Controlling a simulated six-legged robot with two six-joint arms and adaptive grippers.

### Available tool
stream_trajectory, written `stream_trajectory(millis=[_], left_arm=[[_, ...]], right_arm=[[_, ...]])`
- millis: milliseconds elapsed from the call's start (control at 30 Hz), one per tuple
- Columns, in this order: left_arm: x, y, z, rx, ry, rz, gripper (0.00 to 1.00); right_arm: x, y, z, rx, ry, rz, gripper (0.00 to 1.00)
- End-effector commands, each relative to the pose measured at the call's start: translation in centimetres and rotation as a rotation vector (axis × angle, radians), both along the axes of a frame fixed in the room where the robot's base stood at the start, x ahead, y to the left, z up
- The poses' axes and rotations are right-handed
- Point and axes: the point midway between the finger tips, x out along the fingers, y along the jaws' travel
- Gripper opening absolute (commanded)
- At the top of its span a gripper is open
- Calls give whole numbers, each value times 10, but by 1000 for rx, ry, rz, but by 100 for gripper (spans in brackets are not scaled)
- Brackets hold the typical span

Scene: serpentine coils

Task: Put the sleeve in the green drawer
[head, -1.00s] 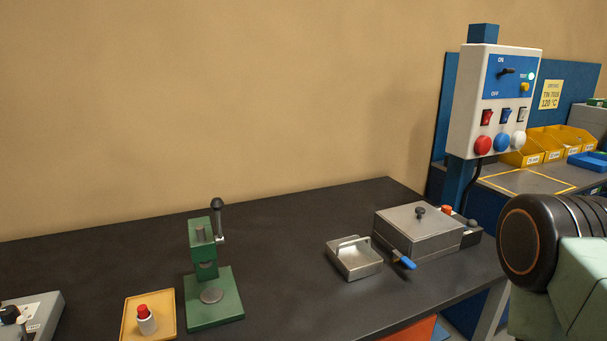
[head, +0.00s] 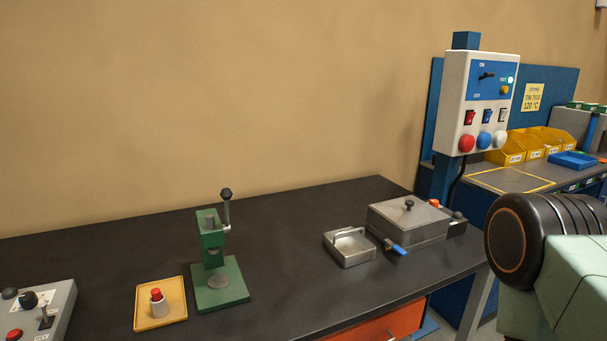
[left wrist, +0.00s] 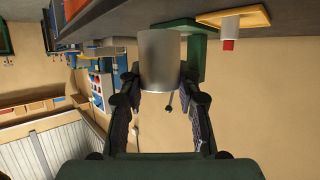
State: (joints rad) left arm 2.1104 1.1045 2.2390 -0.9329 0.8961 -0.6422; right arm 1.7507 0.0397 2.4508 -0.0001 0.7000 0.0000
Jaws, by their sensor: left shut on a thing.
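In the left wrist view, which is upside down, the sleeve (left wrist: 160,62) is a plain grey metal cylinder. My left gripper (left wrist: 161,85) is shut on it, with one finger on each side. The bench and a green press show behind it. My left gripper does not show in the head view, and my right gripper is in neither view. No green drawer shows. An orange drawer (head: 378,326) is under the bench's front edge in the head view.
The dark bench (head: 290,270) carries a green hand press (head: 220,282), a yellow tray (head: 175,313) with a red-capped bottle (head: 158,304), a metal tray (head: 350,258), a lidded metal box (head: 407,224) and a grey control box (head: 45,305). A switch panel (head: 482,105) stands at right.

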Motion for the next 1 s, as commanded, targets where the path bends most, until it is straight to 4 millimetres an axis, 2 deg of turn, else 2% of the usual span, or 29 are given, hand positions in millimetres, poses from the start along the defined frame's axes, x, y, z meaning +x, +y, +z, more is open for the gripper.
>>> stream_trajectory(millis=[100,500,800,1000], left_arm=[[-4,-28,-6,2,-4,-114,0],[-23,-92,-31,5,-11,-444,0],[-27,-114,-49,9,-9,-603,0],[-21,-117,-52,5,-8,-618,0]], right_arm=[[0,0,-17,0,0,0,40],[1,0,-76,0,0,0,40],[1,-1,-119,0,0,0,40],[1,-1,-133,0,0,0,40]])
